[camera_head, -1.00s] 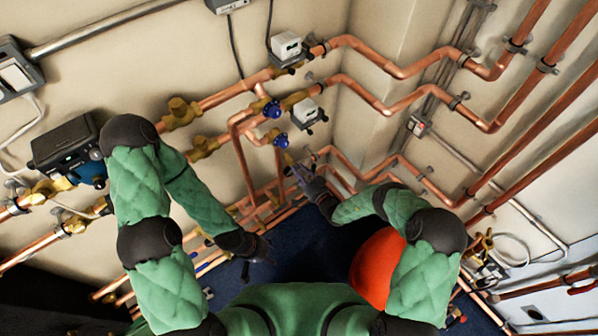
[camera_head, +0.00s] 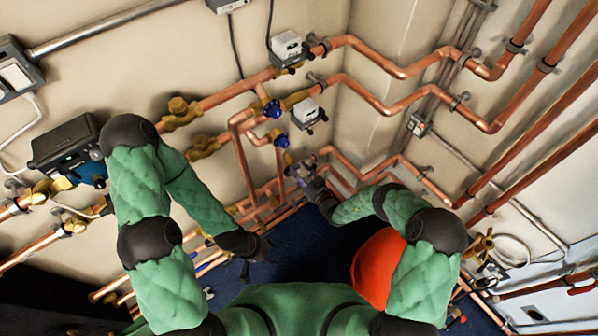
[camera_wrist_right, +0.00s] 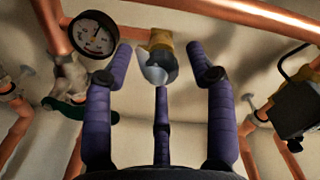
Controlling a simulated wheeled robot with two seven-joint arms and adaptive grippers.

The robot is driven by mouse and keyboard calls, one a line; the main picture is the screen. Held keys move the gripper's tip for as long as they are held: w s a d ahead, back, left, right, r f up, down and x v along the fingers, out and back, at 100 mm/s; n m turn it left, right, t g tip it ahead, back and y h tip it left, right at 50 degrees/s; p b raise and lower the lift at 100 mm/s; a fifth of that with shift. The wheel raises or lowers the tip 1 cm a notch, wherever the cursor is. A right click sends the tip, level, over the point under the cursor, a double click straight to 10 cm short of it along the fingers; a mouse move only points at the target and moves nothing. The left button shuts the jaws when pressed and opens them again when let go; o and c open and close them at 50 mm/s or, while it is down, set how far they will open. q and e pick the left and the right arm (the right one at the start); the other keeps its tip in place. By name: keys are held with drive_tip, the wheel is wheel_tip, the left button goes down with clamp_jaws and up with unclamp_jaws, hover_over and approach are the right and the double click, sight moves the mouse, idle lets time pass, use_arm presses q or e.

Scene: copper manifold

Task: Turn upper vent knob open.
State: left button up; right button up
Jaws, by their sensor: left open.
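In the head view, two blue knobs sit on brass fittings of the copper pipes, the upper blue knob (camera_head: 272,109) and the lower blue knob (camera_head: 281,141). My right gripper (camera_head: 300,164) is just below the lower one. In the right wrist view, a brass fitting with a rounded grey-blue knob (camera_wrist_right: 158,68) lies ahead between the spread purple fingers of my right gripper (camera_wrist_right: 160,55). The fingers look open and apart from it. I cannot tell which head-view knob this is. My left gripper (camera_head: 262,254) is open and empty, low near the floor pipes.
A round pressure gauge (camera_wrist_right: 93,33) is close to the left finger in the wrist view. A dark box (camera_wrist_right: 297,103) is at the right. Copper pipes cross the wall around the knobs. White actuator boxes (camera_head: 287,45) and (camera_head: 306,110) stand nearby.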

drive_tip(key=v, duration=1.2)
drive_tip(key=shift+a, duration=0.1)
idle(0.4)
drive_tip(key=s+a+f+g+y, duration=0.1)
drive_tip(key=s+a+g, duration=0.2)
drive_tip(key=s+g, duration=0.25)
drive_tip(key=s+a+f+n+g, duration=0.1)
drive_tip(key=s+a+g, duration=0.1)
drive_tip(key=s+g, duration=0.3)
drive_tip(key=s+a+f+g+y, duration=0.1)
drive_tip(key=s+a+g, duration=0.25)
drive_tip(key=s, duration=0.35)
drive_tip(key=s+d+g+h, duration=0.3)
drive_tip(key=s+d+h, duration=0.5)
drive_tip(key=d, duration=0.2)
drive_tip(key=shift+w+d+r+m+t+h, duration=0.1)
drive_tip(key=shift+w+r+m+t, duration=0.05)
drive_tip(key=shift+w+r+t, duration=0.45)
drive_tip(key=shift+w+d+r+m+t+h, duration=0.1)
drive_tip(key=shift+w+r+m+t, duration=0.2)
drive_tip(key=shift+r, duration=0.55)
drive_tip(key=shift+w+r+m+t+h, duration=0.1)
drive_tip(key=shift+w+r+t, duration=0.45)
drive_tip(key=shift+r, duration=0.15)
